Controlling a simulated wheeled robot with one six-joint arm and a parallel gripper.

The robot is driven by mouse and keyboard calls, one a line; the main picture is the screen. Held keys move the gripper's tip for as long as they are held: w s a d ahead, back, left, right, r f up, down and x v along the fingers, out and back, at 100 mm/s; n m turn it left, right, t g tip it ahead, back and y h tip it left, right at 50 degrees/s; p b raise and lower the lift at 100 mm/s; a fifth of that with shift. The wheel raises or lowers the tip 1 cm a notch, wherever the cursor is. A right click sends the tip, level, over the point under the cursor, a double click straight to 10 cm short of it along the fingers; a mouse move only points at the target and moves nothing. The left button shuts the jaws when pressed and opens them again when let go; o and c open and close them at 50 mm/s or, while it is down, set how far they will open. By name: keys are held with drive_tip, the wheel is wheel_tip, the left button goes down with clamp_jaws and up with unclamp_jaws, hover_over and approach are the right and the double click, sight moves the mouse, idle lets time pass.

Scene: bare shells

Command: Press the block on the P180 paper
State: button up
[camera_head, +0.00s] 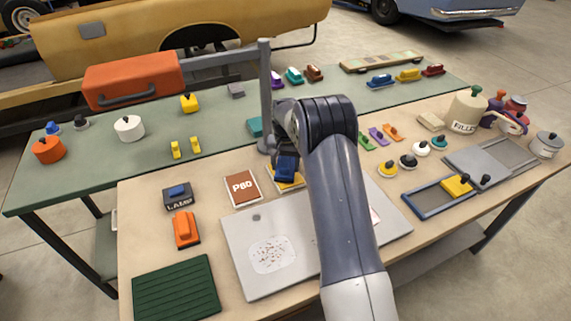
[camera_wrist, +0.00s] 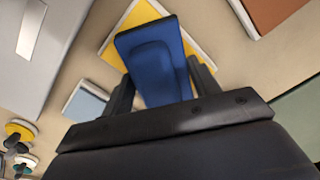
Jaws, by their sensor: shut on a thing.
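My gripper (camera_wrist: 160,88) is shut on a blue sanding block (camera_wrist: 148,50), which also shows in the head view (camera_head: 286,168). The block is over a white-edged yellow pad (camera_wrist: 196,48); the pad shows partly in the head view (camera_head: 291,186). I cannot tell whether block and pad touch. The block and gripper hide any label on the yellow pad. A brown pad marked P80 (camera_head: 242,187) lies just left of it, and in the wrist view it is at the top right (camera_wrist: 276,12). A light blue-grey pad (camera_wrist: 87,101) lies on the other side. I can read no P180 label.
A light grey panel (camera_head: 240,236) with a speckled patch lies in front. Knobs and a tray (camera_head: 425,208) are at right.

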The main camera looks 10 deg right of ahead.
sight(285, 160)
drive_tip(key=shift+f+b, duration=0.35)
drive_tip(key=shift+f, duration=0.1)
idle(1.3)
drive_tip(key=shift+r+p, duration=2)
drive_tip(key=shift+r, duration=1.6)
